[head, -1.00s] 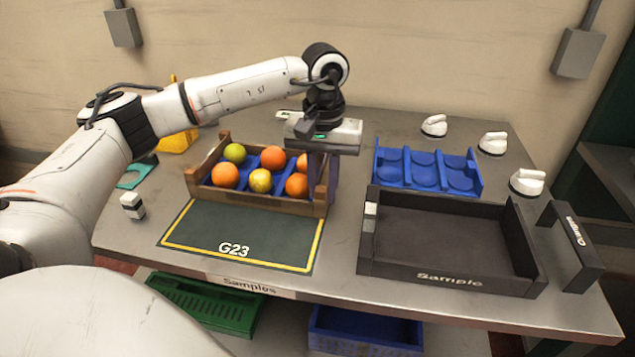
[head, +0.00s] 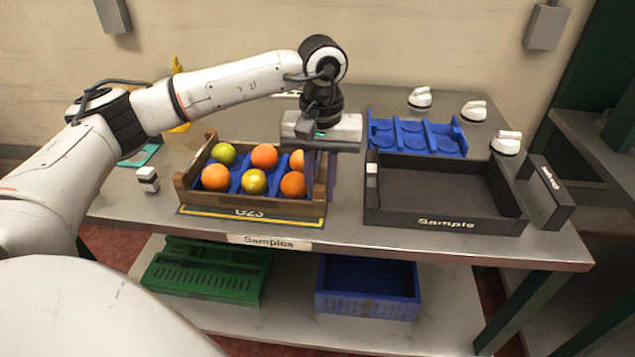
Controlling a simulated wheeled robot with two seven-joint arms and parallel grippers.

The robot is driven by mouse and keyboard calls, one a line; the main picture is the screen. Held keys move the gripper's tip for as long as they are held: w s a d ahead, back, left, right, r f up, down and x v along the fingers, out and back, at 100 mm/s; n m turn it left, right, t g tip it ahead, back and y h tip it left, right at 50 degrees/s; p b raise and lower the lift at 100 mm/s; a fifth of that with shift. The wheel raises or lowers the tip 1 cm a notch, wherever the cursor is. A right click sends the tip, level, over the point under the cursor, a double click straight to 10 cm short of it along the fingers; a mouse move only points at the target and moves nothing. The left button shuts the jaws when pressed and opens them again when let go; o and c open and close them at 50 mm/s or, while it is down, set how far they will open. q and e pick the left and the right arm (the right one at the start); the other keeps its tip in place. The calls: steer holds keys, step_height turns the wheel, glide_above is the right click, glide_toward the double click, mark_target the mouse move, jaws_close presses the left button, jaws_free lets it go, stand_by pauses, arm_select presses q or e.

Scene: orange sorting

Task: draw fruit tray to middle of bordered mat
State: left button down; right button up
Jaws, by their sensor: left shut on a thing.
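The fruit tray (head: 208,207) is a wooden crate with a blue divided insert. It holds several oranges (head: 215,178), a green fruit (head: 223,154) and a yellow fruit (head: 254,181). It lies over most of the dark green bordered mat (head: 190,212); only the front strip with the yellow border and part of the G23 label shows. My left gripper (head: 317,172) points down at the tray's right end and is shut on that end wall; its fingertips are partly hidden by the wall. My right gripper is not in view.
A black Sample crate (head: 447,224) stands to the right, with a narrow gap to the tray. Behind it are a blue divided insert (head: 417,137) and white knobbed pieces. A small white-and-black block (head: 148,180) stands left of the tray. The table's front edge is close.

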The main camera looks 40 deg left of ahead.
arm_select(q)
steer(key=shift+s+d, duration=0.1)
steer(key=shift+d, duration=0.05)
steer(key=c, duration=1.5)
jaws_free()
steer(key=shift+c, duration=0.2)
step_height(320, 180, up, 10)
steer(key=shift+r+b, duration=0.2)
steer(key=shift+b, duration=0.1)
